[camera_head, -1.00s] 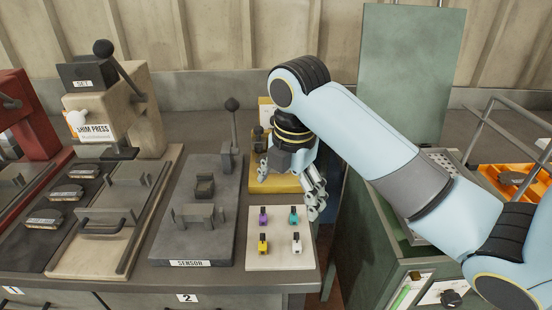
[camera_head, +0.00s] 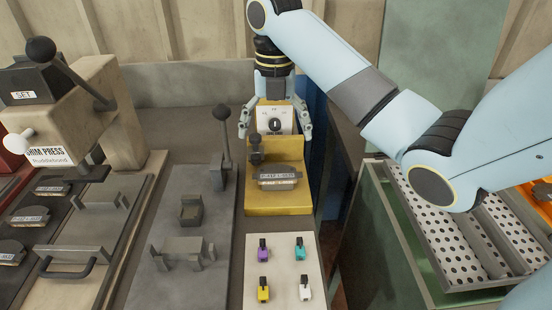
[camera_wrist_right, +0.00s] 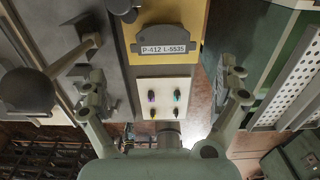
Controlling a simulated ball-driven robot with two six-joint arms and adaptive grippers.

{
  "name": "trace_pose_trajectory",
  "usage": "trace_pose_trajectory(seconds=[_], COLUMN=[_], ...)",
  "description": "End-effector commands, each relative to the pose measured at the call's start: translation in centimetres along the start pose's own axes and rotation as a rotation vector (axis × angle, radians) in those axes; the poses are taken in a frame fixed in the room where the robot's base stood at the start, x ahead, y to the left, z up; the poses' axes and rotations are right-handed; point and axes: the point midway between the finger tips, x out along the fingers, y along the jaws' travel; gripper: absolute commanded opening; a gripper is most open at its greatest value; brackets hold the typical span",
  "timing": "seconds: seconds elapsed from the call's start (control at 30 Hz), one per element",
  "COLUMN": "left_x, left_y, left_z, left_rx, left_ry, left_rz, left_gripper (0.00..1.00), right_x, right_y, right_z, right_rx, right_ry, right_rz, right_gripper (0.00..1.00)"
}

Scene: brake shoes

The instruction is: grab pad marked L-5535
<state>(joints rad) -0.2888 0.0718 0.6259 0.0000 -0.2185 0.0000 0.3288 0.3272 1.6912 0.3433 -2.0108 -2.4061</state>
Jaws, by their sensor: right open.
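The pad with a label reading L-5535 (camera_wrist_right: 163,48) lies on the yellow fixture (camera_wrist_right: 193,14) in the right wrist view. In the head view this dark pad (camera_head: 278,177) sits on the yellow fixture (camera_head: 270,205), its label too small to read fully. My right gripper (camera_head: 275,130) is open and empty, its fingers pointing down, beyond the pad toward the back of the fixture. In the right wrist view the spread fingers (camera_wrist_right: 168,94) frame the scene on both sides, apart from the pad. My left gripper is not in view.
A white board (camera_head: 280,275) with several small coloured clips stands in front of the fixture. The grey sensor fixture (camera_head: 180,265) with an upright lever is to its left. A white dial box (camera_head: 276,118) is behind the pad. More pads (camera_head: 30,217) lie at far left.

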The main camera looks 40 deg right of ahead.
Motion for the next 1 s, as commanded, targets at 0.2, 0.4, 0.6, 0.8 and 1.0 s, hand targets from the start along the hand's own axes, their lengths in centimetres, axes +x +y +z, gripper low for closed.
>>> trace_pose_trajectory(seconds=[0.2, 0.4, 0.6, 0.8, 1.0], left_x=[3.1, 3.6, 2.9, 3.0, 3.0], left_y=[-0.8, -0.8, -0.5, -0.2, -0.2], left_z=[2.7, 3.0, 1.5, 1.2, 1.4], left_rx=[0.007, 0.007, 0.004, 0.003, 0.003], left_ry=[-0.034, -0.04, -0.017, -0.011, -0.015], left_rz=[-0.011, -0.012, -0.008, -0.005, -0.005], left_gripper=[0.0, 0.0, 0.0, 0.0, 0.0], right_x=[3.5, 5.7, 8.4, 10.4, 10.4], right_y=[-0.1, -0.1, -0.6, -0.5, -0.5], right_z=[-0.1, -0.1, -0.2, -0.1, -0.1], right_rx=[0.001, 0.002, 0.002, 0.001, 0.001], right_ry=[0.002, 0.002, 0.003, 0.0, -0.001], right_rz=[-0.001, 0.0, -0.003, 0.0, 0.0], right_gripper=[1.0, 1.0, 1.0, 1.0, 1.0])
